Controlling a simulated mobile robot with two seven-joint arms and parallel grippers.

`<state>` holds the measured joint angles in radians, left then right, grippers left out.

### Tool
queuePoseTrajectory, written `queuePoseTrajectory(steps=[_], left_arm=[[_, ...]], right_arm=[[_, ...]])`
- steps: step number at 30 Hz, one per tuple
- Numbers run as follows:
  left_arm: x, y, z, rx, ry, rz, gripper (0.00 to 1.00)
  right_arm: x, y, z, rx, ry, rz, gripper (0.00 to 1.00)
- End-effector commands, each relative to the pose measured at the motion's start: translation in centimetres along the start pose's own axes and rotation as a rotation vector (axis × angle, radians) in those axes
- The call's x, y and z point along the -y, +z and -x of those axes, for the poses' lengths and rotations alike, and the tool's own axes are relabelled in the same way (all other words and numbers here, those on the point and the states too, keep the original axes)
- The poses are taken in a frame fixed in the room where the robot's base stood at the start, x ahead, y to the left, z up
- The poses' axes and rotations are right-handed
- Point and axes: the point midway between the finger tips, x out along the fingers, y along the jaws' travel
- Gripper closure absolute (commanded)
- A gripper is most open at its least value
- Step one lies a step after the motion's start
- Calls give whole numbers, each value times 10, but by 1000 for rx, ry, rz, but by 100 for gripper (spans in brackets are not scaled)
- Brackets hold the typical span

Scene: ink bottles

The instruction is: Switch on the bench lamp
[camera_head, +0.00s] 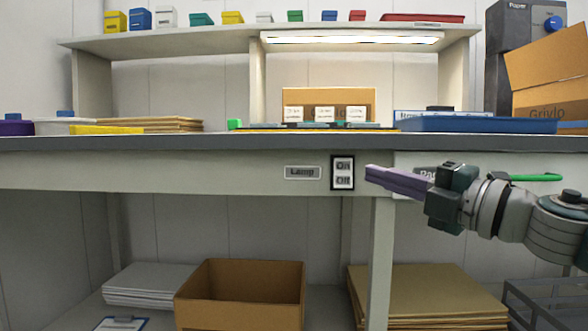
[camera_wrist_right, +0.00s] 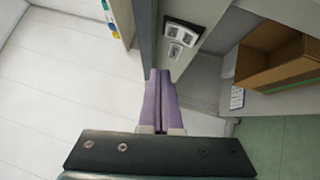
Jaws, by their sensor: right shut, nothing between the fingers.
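The lamp switch (camera_head: 343,172) is a black-framed plate on the bench's front edge, with an upper "On" button and a lower "Off" button. A "Lamp" label (camera_head: 303,172) is just left of it. The bench lamp (camera_head: 350,38) is a long strip under the shelf and looks bright white. My right gripper (camera_head: 368,172) is shut and empty, its purple fingers pointing left, a little right of the switch. In the right wrist view the shut fingers (camera_wrist_right: 158,72) point toward the switch (camera_wrist_right: 174,50), with a visible gap between them. My left gripper is not in view.
A drawer front with a green handle (camera_head: 537,177) is behind my right arm. A blue tray (camera_head: 475,125) and a box stand on the bench top (camera_head: 200,143). An open cardboard box (camera_head: 240,294) sits on the lower shelf. The space before the switch is clear.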

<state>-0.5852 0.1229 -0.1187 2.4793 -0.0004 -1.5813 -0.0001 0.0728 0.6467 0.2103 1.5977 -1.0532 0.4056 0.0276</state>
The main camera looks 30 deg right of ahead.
Motion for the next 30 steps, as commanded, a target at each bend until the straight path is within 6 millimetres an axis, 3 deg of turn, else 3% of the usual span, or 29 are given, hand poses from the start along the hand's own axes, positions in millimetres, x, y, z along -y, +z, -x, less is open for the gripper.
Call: queuePoseTrajectory(steps=[6,12,30], left_arm=[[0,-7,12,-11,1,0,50],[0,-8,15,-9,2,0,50],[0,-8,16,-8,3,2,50]], right_arm=[[-8,0,36,-1,-2,0,100],[-10,0,54,-1,0,0,100],[-11,1,56,1,2,0,100]])
